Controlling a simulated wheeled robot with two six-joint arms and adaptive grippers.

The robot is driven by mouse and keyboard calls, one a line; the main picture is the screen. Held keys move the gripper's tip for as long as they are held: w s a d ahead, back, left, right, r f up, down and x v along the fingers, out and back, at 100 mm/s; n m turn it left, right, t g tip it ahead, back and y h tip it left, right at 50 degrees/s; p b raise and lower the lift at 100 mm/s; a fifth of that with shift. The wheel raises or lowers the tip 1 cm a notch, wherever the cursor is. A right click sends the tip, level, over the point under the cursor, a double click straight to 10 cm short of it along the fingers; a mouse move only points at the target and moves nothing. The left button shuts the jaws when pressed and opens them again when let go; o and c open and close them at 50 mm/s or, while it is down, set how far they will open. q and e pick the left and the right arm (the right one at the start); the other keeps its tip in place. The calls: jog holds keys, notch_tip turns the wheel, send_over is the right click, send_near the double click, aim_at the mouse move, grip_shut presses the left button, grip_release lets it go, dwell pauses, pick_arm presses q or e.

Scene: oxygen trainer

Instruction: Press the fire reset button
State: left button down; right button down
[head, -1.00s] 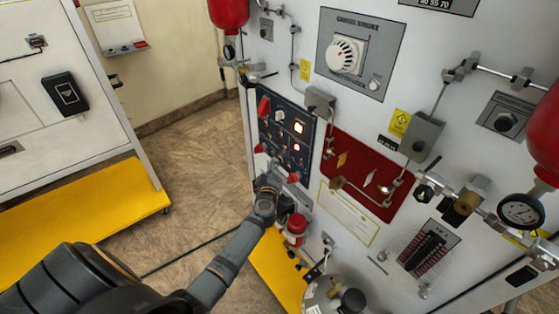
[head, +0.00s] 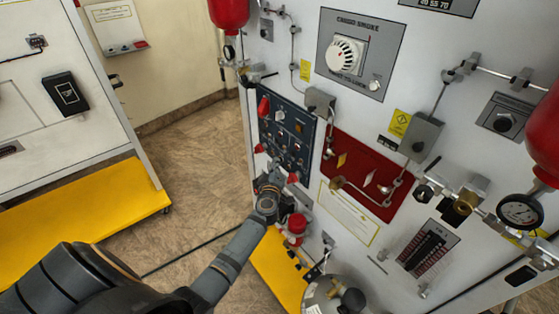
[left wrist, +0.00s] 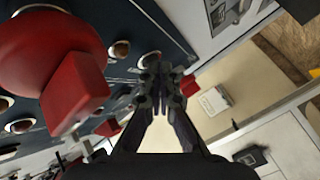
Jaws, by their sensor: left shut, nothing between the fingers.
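The dark blue control panel (head: 272,107) stands on the left part of the white trainer wall, with several small round buttons or lamps and red handles. In the left wrist view the panel (left wrist: 165,32) shows close up, with a large red knob (left wrist: 45,52) at left. My left gripper (head: 272,178) is shut and empty at the panel's lower edge. Its fingertips also show in the left wrist view (left wrist: 157,62), beside a small round button on the panel. I cannot tell whether they touch it. No fire reset label is readable. My right gripper is out of view.
Right of the panel is a red plate (head: 352,155) with pipes and fittings. A red-topped fitting (head: 297,223) and a cylinder (head: 322,295) sit below my gripper. A white cabinet (head: 50,130) with a yellow base stands at left, with open floor between.

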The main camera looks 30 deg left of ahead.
pick_arm(q)
jog(key=shift+s, duration=0.1)
jog(key=shift+s+a+p, duration=0.25)
jog(key=shift+s+p, duration=0.15)
jog(key=shift+s, duration=0.2)
jog(key=shift+s, duration=0.1)
jog(key=s, duration=0.1)
jog(key=s+a+p, duration=0.1)
jog(key=s, duration=0.1)
jog(key=s+a, duration=0.1)
jog(key=shift+s+p, duration=0.2)
jog(key=shift+p, duration=0.2)
dwell(0.4)
